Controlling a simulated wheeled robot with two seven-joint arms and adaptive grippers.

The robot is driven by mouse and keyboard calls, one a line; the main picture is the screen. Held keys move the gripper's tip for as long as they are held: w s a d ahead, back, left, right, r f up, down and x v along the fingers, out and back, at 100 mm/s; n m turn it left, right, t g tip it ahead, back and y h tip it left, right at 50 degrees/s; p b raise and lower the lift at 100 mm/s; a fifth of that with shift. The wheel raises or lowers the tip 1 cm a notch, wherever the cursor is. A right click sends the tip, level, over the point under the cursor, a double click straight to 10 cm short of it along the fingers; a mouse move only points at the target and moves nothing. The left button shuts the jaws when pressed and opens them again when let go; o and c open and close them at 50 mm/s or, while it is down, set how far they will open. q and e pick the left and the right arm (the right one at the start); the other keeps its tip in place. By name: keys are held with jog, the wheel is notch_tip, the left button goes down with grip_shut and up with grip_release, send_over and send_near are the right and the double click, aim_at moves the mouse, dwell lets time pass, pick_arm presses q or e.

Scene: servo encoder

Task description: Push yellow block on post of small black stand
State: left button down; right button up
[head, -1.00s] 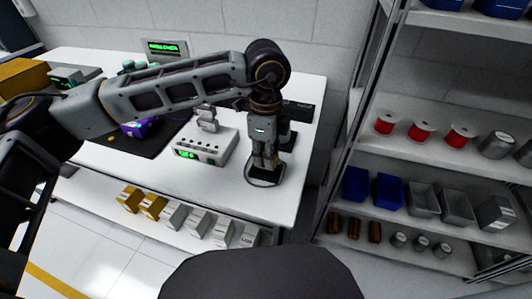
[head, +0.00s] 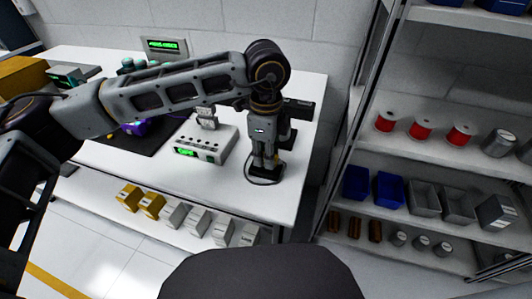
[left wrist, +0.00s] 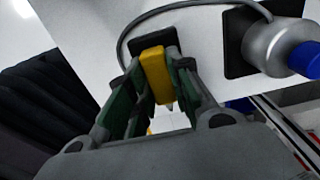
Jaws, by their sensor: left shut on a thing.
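My left gripper (head: 266,166) points down over the front right part of the white table. In the left wrist view its fingers (left wrist: 156,75) are shut on the yellow block (left wrist: 153,62), one finger on each side. In the head view the gripper mostly hides the block. The small black stand (head: 276,175) is under the fingertips. Its black base also shows in the left wrist view (left wrist: 138,44), right beyond the block. The post is hidden behind the block and fingers, so I cannot tell how far the block sits on it. My right gripper is not in view.
A silver cylinder (left wrist: 272,48) with a blue end stands on a black plate beside the stand, and a dark cable (left wrist: 122,38) loops near both. A white meter box (head: 205,146) with a green display stands left of my gripper. A shelf rack (head: 430,160) stands right of the table (head: 265,210).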

pick_arm(q)
jog(key=c, duration=1.2)
grip_release()
notch_tip(320, 180, up, 12)
